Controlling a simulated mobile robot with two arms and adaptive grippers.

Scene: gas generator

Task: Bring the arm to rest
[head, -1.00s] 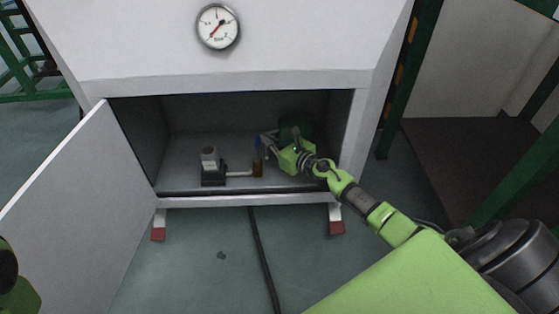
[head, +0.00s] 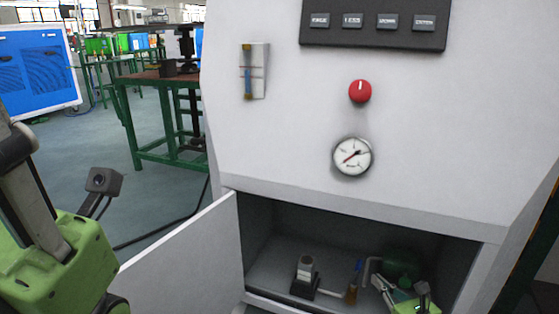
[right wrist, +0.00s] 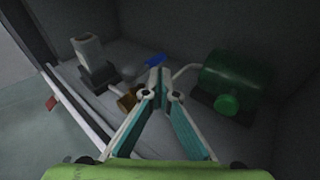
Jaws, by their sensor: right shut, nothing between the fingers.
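My right gripper (head: 379,284) is inside the open lower compartment of the white generator cabinet (head: 290,155). In the right wrist view its two fingers (right wrist: 158,84) meet at the tips with nothing between them. A brass valve with a blue handle (head: 358,267) stands just left of the fingers; the blue handle also shows past the tips in the right wrist view (right wrist: 155,60). Whether the fingers touch the valve is unclear. My left arm shows at the left edge of the head view, but its fingers are out of sight.
A grey-and-black device (head: 305,279) stands left of the valve. A dark green tank (right wrist: 236,74) is to the right of the fingers. The compartment's door (head: 185,265) hangs open to the left. A gauge (head: 352,157) and red knob (head: 360,91) are above.

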